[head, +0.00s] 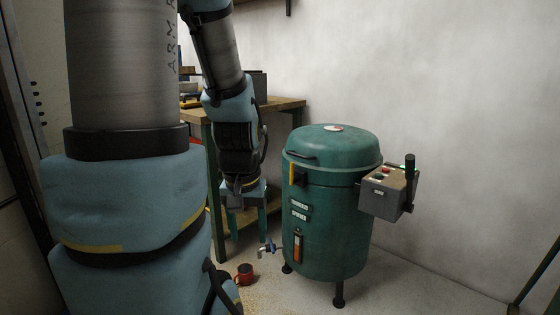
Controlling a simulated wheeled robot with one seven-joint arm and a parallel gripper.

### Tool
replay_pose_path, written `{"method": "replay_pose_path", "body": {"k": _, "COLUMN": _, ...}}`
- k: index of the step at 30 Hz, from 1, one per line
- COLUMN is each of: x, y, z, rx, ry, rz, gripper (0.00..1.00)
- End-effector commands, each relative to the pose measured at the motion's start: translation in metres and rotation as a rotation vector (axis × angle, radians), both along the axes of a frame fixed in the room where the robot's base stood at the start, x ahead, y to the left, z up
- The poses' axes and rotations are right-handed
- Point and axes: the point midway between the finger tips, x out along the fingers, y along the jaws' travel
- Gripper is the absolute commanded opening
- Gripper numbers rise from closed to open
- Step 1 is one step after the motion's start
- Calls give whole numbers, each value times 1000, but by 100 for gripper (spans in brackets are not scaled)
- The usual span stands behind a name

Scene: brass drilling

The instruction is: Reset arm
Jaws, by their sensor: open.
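My arm fills the left of the head view and hangs down in the middle. My gripper (246,222) points downward at its end, left of the green machine and above the floor. Its two fingers stand apart with nothing seen between them. It does not appear to touch the machine.
A green drum-shaped machine (330,240) with a closed lid stands on short legs. A grey control box (388,191) with a black lever is on its right side. A red mug (245,273) is on the floor near its tap (268,247). A workbench (285,104) stands behind my arm.

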Motion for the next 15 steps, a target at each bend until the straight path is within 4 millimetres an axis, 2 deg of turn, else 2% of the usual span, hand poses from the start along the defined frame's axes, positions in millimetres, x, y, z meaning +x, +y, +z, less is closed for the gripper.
{"method": "replay_pose_path", "body": {"k": 1, "x": 0, "y": 0, "z": 33, "rx": 0, "ry": -1, "rz": 0, "gripper": 62}}
{"method": "replay_pose_path", "body": {"k": 12, "x": 0, "y": 0, "z": 146, "rx": 0, "ry": -1, "rz": 0, "gripper": 62}}
{"method": "replay_pose_path", "body": {"k": 15, "x": 0, "y": 0, "z": 171, "rx": 0, "ry": 0, "rz": 0, "gripper": 62}}
